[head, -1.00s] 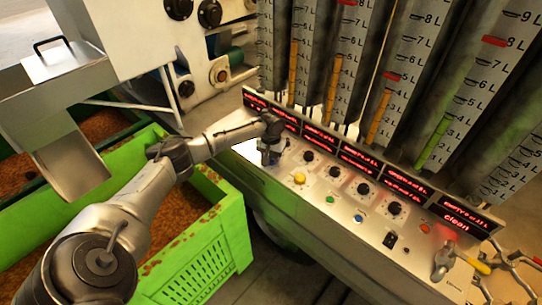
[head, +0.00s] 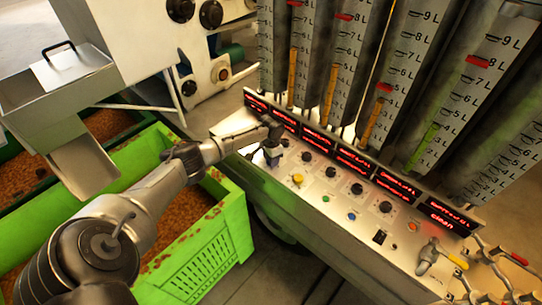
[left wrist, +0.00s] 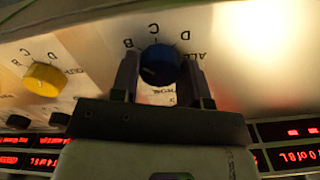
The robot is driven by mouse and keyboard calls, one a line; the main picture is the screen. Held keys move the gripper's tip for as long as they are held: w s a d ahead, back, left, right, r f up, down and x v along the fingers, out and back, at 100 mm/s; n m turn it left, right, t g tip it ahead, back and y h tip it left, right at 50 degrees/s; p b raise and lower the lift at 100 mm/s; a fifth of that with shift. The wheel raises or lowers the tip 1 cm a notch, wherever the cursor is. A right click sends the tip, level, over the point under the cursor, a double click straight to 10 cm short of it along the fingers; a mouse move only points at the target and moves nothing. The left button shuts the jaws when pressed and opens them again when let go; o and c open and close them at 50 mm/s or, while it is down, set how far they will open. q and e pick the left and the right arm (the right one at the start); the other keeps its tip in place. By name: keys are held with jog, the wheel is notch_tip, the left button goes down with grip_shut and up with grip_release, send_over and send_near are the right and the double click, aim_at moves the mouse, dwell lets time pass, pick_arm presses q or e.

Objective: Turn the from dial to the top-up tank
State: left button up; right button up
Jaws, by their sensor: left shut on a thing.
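A blue dial (left wrist: 160,65) on the pale panel has the marks B, C, D and ALL around it, upside down in the left wrist view. The label near it is partly covered and hard to read. My left gripper (left wrist: 157,84) has one finger on each side of the dial and is shut on it. In the head view my left gripper (head: 272,158) is at the panel's left end and hides most of the dial. Where the dial's pointer stands cannot be told. My right gripper is not in view.
A yellow dial (head: 297,180), also in the left wrist view (left wrist: 44,78), sits beside the blue one. Several black knobs (head: 332,172) and red displays (head: 352,162) line the panel (head: 330,222). Tall gauges (head: 425,75) stand behind. A green bin (head: 215,248) is at left.

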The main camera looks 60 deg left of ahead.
pick_arm(q)
jog(key=shift+m, duration=0.3)
dwell(0.4)
jog(key=o, duration=0.9)
jog(key=shift+r, duration=0.5)
notch_tip(320, 180, up, 13)
jog(key=shift+f+p, duration=0.1)
jog(key=shift+p, duration=0.8)
